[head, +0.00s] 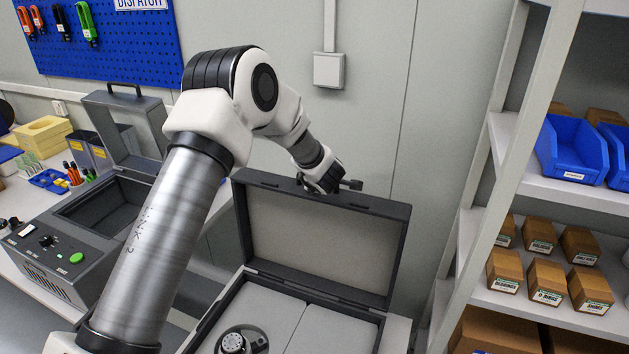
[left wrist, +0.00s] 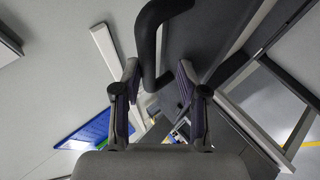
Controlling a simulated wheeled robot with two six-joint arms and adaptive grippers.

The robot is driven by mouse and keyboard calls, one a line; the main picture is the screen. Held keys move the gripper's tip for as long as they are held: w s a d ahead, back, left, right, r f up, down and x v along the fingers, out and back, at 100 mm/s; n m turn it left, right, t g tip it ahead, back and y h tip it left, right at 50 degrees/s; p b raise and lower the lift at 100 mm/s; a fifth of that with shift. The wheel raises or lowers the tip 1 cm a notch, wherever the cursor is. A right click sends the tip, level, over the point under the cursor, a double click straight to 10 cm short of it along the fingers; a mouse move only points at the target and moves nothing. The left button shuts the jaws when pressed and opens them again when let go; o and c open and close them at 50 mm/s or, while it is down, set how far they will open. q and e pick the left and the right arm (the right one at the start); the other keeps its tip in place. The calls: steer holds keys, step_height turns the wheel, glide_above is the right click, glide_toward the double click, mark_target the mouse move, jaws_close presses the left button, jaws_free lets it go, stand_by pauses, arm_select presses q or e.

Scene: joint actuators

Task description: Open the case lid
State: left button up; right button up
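The dark grey case (head: 270,272) stands at the lower middle of the head view with its lid (head: 318,232) raised to about upright, showing a pale lining. My left gripper (head: 327,181) is at the lid's top edge. In the left wrist view, my left gripper (left wrist: 157,72) has its fingers apart. The black curved case handle (left wrist: 148,50) reaches into the space between the fingertips; I cannot tell whether either finger touches it. Inside the case, pale panels surround a round joint actuator (head: 236,343). My right gripper is out of view.
A bench machine (head: 62,265) with its own raised lid stands on the left. A shelf unit (head: 560,190) with brown boxes (head: 546,283) and blue bins (head: 571,150) stands on the right. The grey wall (head: 365,100) is close behind the lid.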

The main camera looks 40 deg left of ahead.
arm_select(q)
steer(key=v, duration=1.1)
steer(key=shift+s+d+r, duration=0.2)
steer(key=shift+d, duration=0.1)
